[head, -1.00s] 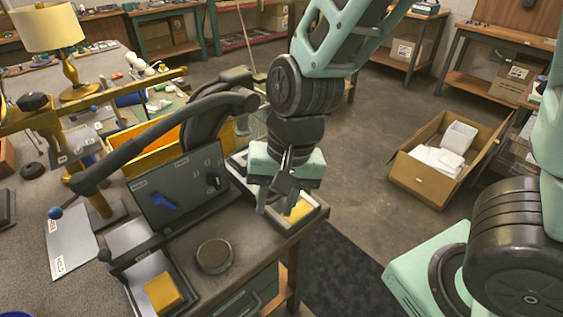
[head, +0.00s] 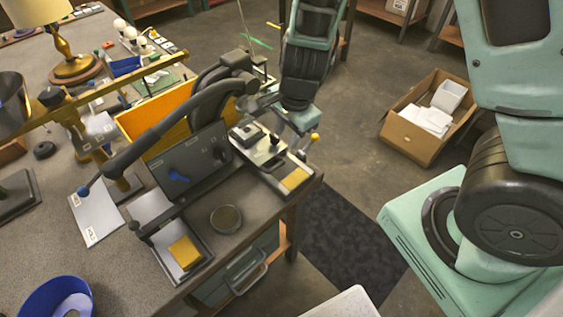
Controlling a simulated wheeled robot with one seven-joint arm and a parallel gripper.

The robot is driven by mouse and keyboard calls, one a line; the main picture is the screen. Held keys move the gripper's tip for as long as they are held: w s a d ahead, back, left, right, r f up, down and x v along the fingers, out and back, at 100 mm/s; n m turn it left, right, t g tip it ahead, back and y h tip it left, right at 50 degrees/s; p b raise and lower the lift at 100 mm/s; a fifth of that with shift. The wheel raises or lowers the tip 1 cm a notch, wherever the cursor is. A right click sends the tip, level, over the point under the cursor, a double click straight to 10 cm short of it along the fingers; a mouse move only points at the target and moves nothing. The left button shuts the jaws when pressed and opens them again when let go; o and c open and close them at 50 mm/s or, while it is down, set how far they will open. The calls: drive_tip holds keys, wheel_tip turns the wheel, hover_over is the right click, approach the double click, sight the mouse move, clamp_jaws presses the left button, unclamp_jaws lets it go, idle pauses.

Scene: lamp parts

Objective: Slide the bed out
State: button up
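A dark press-like machine with a grey panel (head: 188,160) and a long curved lever (head: 150,130) stands on the workbench. A pale flat bed or tray (head: 262,152) with a dark block on it lies right of the panel. A yellow pad (head: 295,178) is at its near end. A short lever with a yellow knob (head: 315,137) stands at its right side. A second tray (head: 195,238) with a yellow block is on the near left. I cannot tell which one slides. My gripper (head: 290,122) is at the far side of the right tray; its fingertips are not clear.
A round dark disc (head: 225,219) lies on the bench between the trays. A yellow bin (head: 150,120) stands behind the machine. A blue bowl (head: 58,298) is at the near left. A cardboard box (head: 425,125) sits on the floor at right, with open floor around it.

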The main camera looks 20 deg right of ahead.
sight(281, 163)
drive_tip(key=f+b, duration=0.1)
drive_tip(key=f, duration=0.2)
drive_tip(key=w+f+b, duration=0.1)
drive_tip(key=f, duration=0.3)
drive_tip(key=w+f+b, duration=0.1)
drive_tip(key=f, duration=0.3)
drive_tip(key=shift+a+f, duration=0.2)
drive_tip(key=shift+a, duration=0.1)
clamp_jaws()
